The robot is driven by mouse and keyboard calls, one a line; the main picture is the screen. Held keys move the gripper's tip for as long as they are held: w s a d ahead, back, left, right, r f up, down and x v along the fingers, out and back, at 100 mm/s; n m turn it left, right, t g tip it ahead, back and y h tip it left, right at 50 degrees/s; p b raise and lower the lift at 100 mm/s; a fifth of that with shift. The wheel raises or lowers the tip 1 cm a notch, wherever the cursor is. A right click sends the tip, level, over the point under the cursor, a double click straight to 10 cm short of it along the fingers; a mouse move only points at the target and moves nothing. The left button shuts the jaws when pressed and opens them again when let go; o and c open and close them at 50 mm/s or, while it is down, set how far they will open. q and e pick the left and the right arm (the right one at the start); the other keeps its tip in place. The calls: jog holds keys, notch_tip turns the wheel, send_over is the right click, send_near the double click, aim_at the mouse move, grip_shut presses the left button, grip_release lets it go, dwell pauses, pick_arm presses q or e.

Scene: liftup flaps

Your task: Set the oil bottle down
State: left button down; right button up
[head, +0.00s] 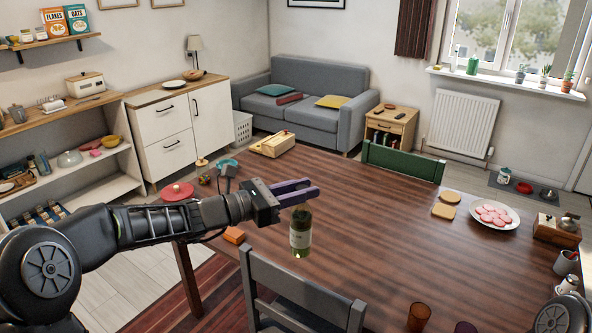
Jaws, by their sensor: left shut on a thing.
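The oil bottle (300,235) is dark green glass with a pale label and stands upright in the head view, near the middle. The bottle shows against the brown striped wooden table (370,225). I cannot tell whether its base touches the tabletop. My right gripper is not in view; only a dark part of my right arm shows at the bottom right corner.
A grey chair (300,288) stands at the near edge, just below the bottle. A plate of pink slices (492,214), bread slices (444,211) and a wooden box (556,232) are on the right. The table's middle is clear.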

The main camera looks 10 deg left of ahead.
aim_at(302, 236)
pick_arm(q)
jog(key=s+f, duration=0.1)
jog(key=f, duration=0.2)
jog(key=s+f+g+h+b, duration=0.1)
jog(key=s+f, duration=0.1)
jog(key=f, duration=0.1)
jog(key=s+d+f+m+g, duration=0.1)
jog(key=f, duration=0.2)
jog(key=shift+s+f, duration=0.15)
jog(key=s+a+f+b, duration=0.2)
jog(key=s+f, duration=0.2)
jog(key=f, duration=0.3)
jog(key=s+a+f+b, duration=0.2)
jog(key=s+a+f, duration=0.1)
jog(key=f, duration=0.4)
jog(key=s+a+f+t+b, duration=0.1)
jog(key=s+a+f+b, duration=0.1)
jog(key=s+f, duration=0.3)
notch_tip(302, 236, down, 2)
jog(key=shift+a+f, duration=0.2)
jog(key=shift+f, duration=0.05)
jog(key=shift+w+d, duration=0.1)
